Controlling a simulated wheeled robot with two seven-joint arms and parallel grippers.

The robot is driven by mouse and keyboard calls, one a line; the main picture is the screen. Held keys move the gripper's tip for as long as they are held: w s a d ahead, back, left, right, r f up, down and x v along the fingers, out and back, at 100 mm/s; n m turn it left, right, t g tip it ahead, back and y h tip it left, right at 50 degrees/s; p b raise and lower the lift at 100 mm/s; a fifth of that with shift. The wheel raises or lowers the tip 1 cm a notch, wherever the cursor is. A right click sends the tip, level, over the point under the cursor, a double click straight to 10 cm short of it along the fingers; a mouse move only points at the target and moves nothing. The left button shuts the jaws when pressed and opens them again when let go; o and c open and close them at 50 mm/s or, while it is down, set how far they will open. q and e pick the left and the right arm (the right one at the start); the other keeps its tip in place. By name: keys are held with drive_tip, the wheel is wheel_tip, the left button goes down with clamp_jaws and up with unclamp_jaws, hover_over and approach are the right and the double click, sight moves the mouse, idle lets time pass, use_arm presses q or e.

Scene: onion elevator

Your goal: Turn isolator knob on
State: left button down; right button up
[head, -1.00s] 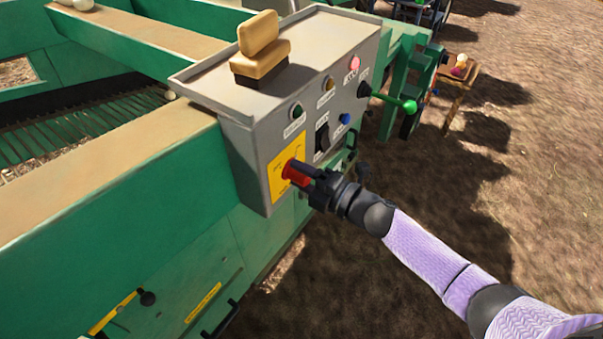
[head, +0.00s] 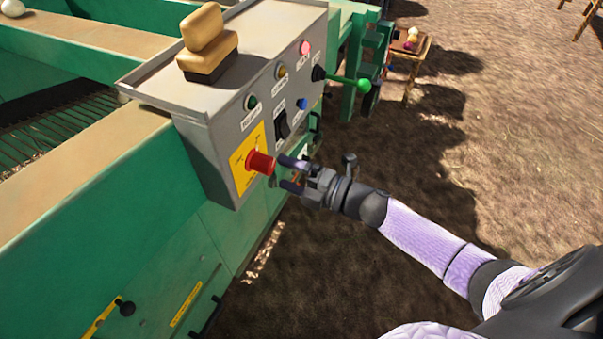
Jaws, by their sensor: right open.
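The red isolator knob (head: 261,163) sticks out from a yellow plate (head: 243,172) at the lower left of the grey control box's front face (head: 225,135). My right gripper (head: 284,173) is open and empty, just to the right of the knob, with its fingers pointing toward it. There appears to be a small gap between the fingertips and the knob. The markings on the yellow plate are too small to read. My left gripper is not in view.
The box also carries a black switch (head: 283,124), a green button (head: 251,102), a blue button (head: 302,103) and a lever with a green ball (head: 364,85). A brush (head: 207,45) lies on top. Open ground is at the right.

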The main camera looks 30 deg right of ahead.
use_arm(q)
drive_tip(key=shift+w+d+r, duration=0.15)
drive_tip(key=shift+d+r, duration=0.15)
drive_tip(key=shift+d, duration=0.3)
use_arm(e)
drive_tip(key=v, duration=0.4)
drive_tip(key=shift+s+d, duration=0.2)
drive_tip(key=shift+d, duration=0.05)
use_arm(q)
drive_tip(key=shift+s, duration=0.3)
